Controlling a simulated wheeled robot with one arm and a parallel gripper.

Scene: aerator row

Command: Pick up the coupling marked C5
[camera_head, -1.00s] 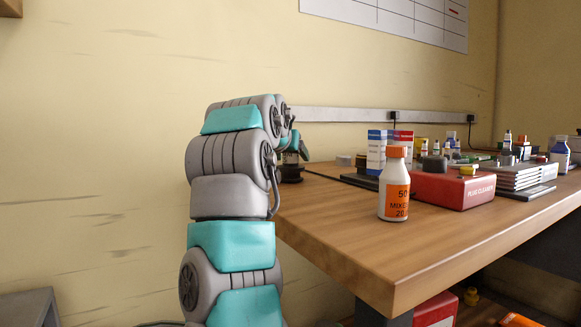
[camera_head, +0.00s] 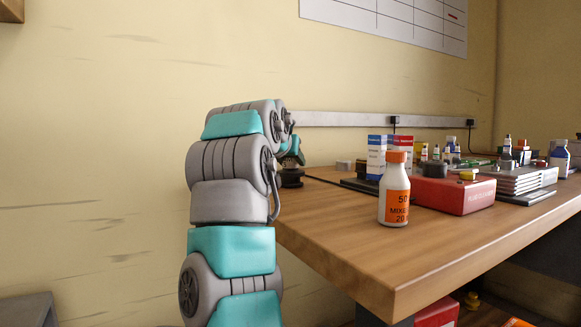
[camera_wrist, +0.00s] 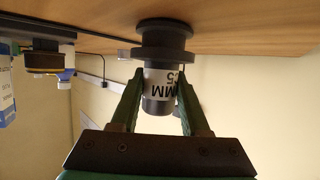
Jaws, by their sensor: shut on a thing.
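In the head view my gripper (camera_head: 292,154) is at the table's back left corner, just above the black base (camera_head: 291,178). There the coupling is mostly hidden by my gripper.
The wooden table (camera_head: 350,250) has a clear front left part. A white bottle with an orange label (camera_head: 395,190) stands beside a red box (camera_head: 452,194). The wall is close behind.

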